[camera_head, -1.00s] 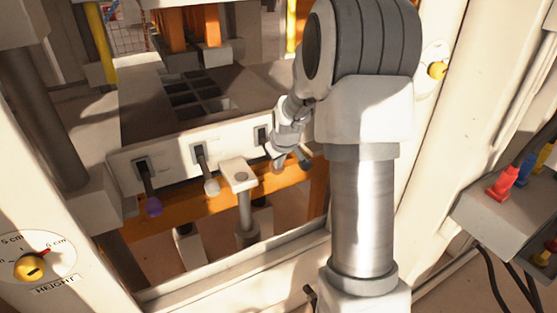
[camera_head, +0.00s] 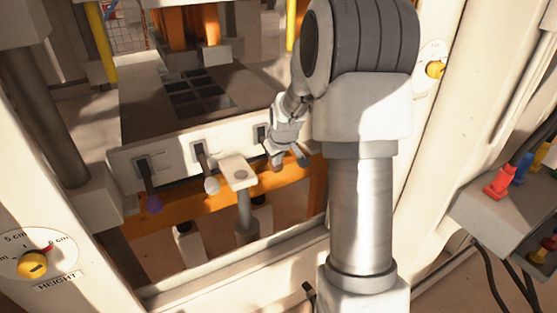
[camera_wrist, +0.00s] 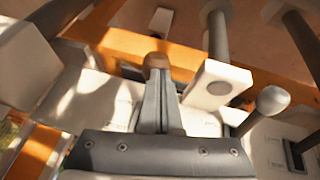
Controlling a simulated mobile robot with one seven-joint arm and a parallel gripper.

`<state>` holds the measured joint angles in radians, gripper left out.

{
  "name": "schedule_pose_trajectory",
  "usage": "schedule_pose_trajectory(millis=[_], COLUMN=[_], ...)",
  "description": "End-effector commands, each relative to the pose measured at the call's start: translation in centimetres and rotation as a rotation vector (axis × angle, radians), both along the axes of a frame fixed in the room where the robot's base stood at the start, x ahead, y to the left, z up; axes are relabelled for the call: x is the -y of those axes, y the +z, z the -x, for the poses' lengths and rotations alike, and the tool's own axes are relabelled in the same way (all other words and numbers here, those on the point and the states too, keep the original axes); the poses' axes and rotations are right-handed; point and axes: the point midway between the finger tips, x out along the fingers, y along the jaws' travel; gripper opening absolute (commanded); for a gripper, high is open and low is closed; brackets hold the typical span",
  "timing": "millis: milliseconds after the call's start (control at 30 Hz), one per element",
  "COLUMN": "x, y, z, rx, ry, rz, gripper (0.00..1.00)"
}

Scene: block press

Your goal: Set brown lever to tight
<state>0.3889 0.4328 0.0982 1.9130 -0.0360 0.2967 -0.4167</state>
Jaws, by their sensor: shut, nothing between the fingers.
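The brown lever's knob (camera_wrist: 158,60) shows just beyond my fingertips in the wrist view. Its shaft is hidden behind my fingers. My gripper (camera_wrist: 157,82) is shut with its fingers together, close to the knob; I cannot tell whether they touch. In the head view my gripper (camera_head: 280,150) is at the right part of the white front panel (camera_head: 180,152), over the brown lever, which is mostly hidden there. Any tight marking by the lever is hidden or unreadable.
A lever with a pale knob (camera_head: 212,186) and one with a purple knob (camera_head: 154,205) stand further left on the panel. A pale block on a post (camera_head: 238,172) sticks out in front of the panel.

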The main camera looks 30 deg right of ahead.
Motion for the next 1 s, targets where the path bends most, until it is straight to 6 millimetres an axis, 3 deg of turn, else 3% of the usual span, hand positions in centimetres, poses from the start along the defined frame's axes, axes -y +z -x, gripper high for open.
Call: schedule_pose_trajectory(millis=[33, 133, 500, 733, 1000], x=[-0.1, -0.4, -1.0, -1.3, -1.4], y=[1.6, 3.5, 6.8, 8.0, 8.1], z=[-0.2, -0.4, 5.6, 7.5, 7.8], rx=[0.006, 0.011, 0.013, 0.013, 0.012], ry=[0.001, 0.0, -0.004, -0.002, -0.001], rz=[0.003, 0.003, 0.004, 0.005, 0.004], gripper=[0.0, 0.0, 0.0, 0.0, 0.0])
